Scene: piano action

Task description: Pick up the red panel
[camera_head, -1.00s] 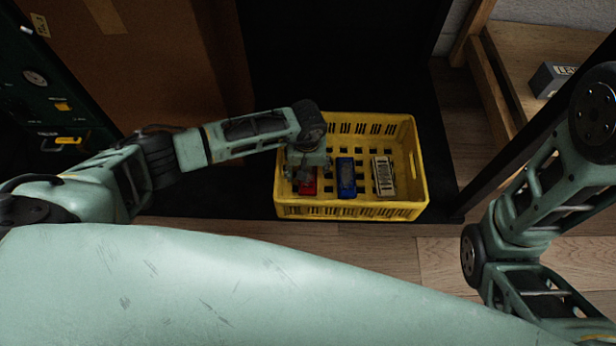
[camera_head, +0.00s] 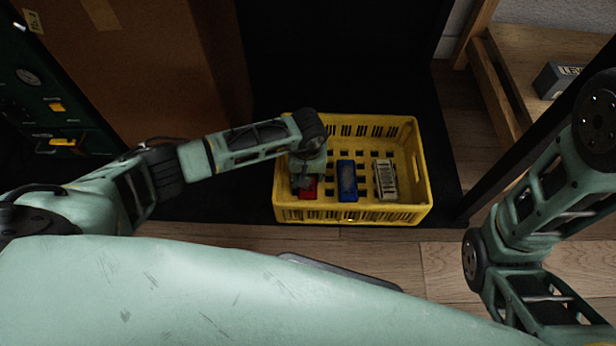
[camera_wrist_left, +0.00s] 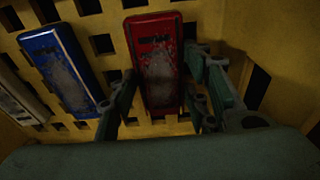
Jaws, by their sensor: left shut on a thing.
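The red panel (camera_head: 309,191) is at the left end of the yellow crate (camera_head: 352,214), partly hidden by my left gripper in the head view. My left gripper (camera_head: 306,180) reaches down into the crate over it. In the left wrist view the red panel (camera_wrist_left: 154,48), with worn grey patches, lies between the fingers of my left gripper (camera_wrist_left: 163,82), one finger on each side, shut on it. I cannot tell whether it is clear of the crate floor. My right arm shows at the right, but its gripper is out of view.
A blue panel (camera_head: 347,181) and a whitish panel (camera_head: 385,180) lie to the right of the red one in the crate. The crate walls stand close around. A wooden shelf unit (camera_head: 530,60) with a grey box (camera_head: 556,80) is at the right. A cardboard box (camera_head: 150,75) stands at the left.

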